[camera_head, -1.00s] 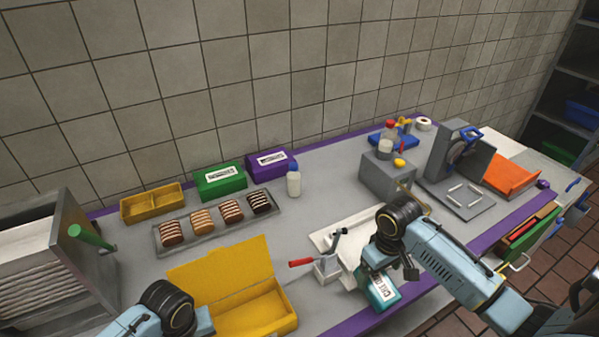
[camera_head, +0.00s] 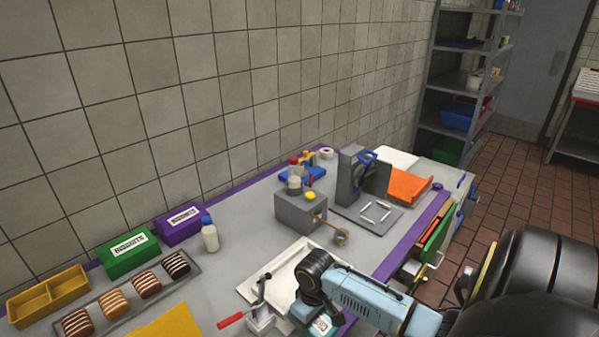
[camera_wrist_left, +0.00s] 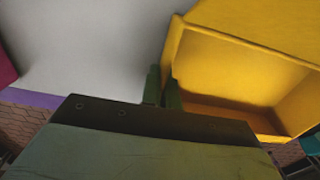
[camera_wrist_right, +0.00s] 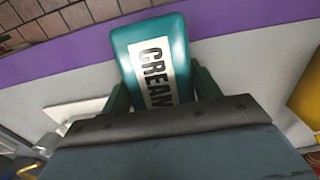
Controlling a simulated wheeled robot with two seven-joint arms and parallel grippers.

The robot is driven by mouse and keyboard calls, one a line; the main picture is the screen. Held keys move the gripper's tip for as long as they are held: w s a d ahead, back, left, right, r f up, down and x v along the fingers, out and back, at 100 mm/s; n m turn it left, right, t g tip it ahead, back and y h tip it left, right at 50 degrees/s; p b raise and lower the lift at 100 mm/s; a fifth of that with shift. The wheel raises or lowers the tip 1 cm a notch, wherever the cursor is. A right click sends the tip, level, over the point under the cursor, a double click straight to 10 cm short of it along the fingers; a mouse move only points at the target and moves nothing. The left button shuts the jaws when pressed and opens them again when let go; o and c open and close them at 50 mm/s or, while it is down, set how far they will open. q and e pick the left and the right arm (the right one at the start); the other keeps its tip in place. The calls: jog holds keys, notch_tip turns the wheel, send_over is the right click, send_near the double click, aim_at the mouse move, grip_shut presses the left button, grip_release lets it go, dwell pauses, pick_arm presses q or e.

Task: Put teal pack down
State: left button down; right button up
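The teal pack labelled CREAM (camera_wrist_right: 176,45) is between the fingers of my right gripper (camera_wrist_right: 163,92) in the right wrist view. The gripper is shut on it. In the head view the teal pack (camera_head: 323,325) shows only partly at the bottom edge, below my right wrist. It is by the front of the counter; I cannot tell whether it touches the surface. My left gripper (camera_wrist_left: 162,88) shows in the left wrist view with its fingers close together and nothing visible between them. It is beside the open yellow box (camera_wrist_left: 245,70). It is outside the head view.
A press with a red handle (camera_head: 231,319) stands left of my right gripper, by a white tray (camera_head: 262,288). A grey block (camera_head: 292,214) and a grey machine (camera_head: 350,178) stand farther back. A tray of bars (camera_head: 190,285) and green box (camera_head: 128,254) are left.

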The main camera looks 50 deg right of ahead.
jog(key=c, duration=0.4)
notch_tip(320, 180, up, 10)
jog(key=shift+r, duration=0.1)
jog(key=w+a+m+g+y, duration=0.1)
jog(key=w+a+m+y, duration=0.1)
jog(key=a+m, duration=1.4)
jog(key=w+a+r+m+t+y, duration=0.1)
jog(key=w+a+r, duration=0.15)
jog(key=a, duration=0.45)
jog(key=w+a+r+m, duration=0.1)
jog(key=w+a+r, duration=0.15)
jog(key=a, duration=0.45)
notch_tip(320, 180, down, 10)
jog(key=shift+w+d+f, duration=0.1)
jog(key=shift+w, duration=0.05)
